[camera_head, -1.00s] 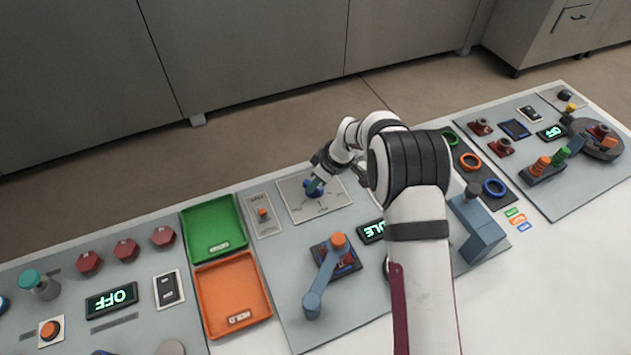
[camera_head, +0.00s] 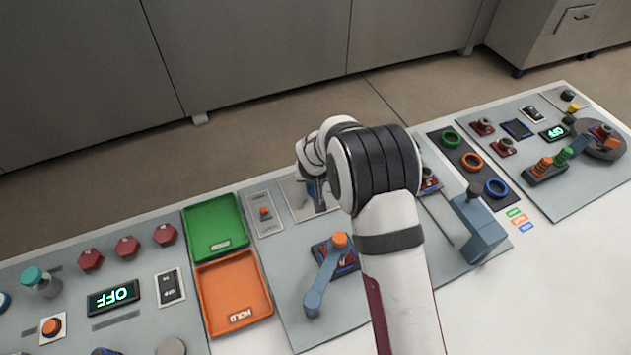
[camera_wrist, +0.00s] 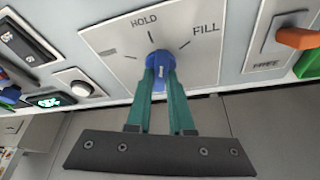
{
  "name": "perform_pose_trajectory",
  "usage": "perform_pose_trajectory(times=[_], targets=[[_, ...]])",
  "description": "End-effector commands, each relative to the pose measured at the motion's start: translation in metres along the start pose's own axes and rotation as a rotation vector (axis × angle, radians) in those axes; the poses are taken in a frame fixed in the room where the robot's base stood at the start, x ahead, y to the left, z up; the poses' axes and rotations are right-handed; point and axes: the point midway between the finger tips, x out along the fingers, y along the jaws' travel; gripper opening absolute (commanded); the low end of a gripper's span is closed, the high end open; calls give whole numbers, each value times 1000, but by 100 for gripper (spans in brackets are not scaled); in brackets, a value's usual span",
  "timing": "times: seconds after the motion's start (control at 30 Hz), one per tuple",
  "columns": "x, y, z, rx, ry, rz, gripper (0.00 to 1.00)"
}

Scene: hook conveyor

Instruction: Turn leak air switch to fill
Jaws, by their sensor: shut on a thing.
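The leak air switch is a blue rotary knob (camera_wrist: 160,62) on a pale square plate (camera_wrist: 118,52), seen in the wrist view. The plate has printed marks: HOLD above the knob, FILL to its upper right, and a further label at left that I cannot read. My gripper (camera_wrist: 161,76) has its two green fingers closed on the knob's sides. I cannot tell for sure which mark the knob points to. In the head view my gripper (camera_head: 316,190) is over the plate (camera_head: 299,204), and my wrist hides most of the knob and plate.
An orange switch (camera_wrist: 298,38) on its own plate lies right of the knob plate in the wrist view. In the head view, a green tray (camera_head: 213,252) and an orange HOLD tray (camera_head: 205,318) are to the left. A blue lever (camera_head: 325,280) stands in front.

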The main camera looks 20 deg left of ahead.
Motion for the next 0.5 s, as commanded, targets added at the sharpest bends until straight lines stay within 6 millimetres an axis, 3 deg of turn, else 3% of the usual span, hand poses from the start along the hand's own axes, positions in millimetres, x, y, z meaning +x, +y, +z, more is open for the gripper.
perform_pose_trajectory(times=[0.5], targets=[[0, -3, 0, 419, -2, 174, 0]])
